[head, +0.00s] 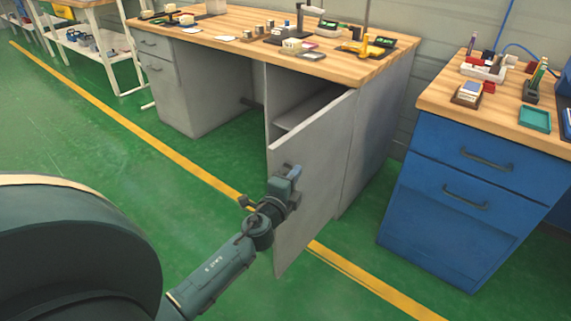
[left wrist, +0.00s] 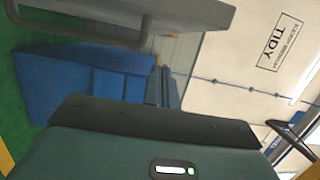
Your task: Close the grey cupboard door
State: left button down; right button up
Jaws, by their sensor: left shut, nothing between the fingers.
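The grey cupboard door (head: 315,180) stands ajar on the right side of the workbench, swung out toward me. The cupboard's inner shelf (head: 305,108) shows through the gap above and left of it. My left gripper (head: 288,183) is shut and empty, in front of the door's outer face near its free edge; I cannot tell whether it touches. In the left wrist view its closed fingers (left wrist: 161,87) point toward a grey panel (left wrist: 190,12) at the top, with a curved bar (left wrist: 85,32) like a handle. My right gripper is not in view.
The wooden bench top (head: 215,28) carries tools and small items. A blue drawer cabinet (head: 455,195) stands to the right, with a narrow floor gap between. A white shelf rack (head: 95,50) is at the back left. Green floor with a yellow line is clear in front.

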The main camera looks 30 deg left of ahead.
aim_at(285, 164)
pick_arm(q)
jog(key=w+a, duration=0.2)
jog(key=a, duration=0.1)
jog(key=shift+w, duration=0.15)
jog(key=shift+a, duration=0.65)
jog(key=shift+a, duration=0.1)
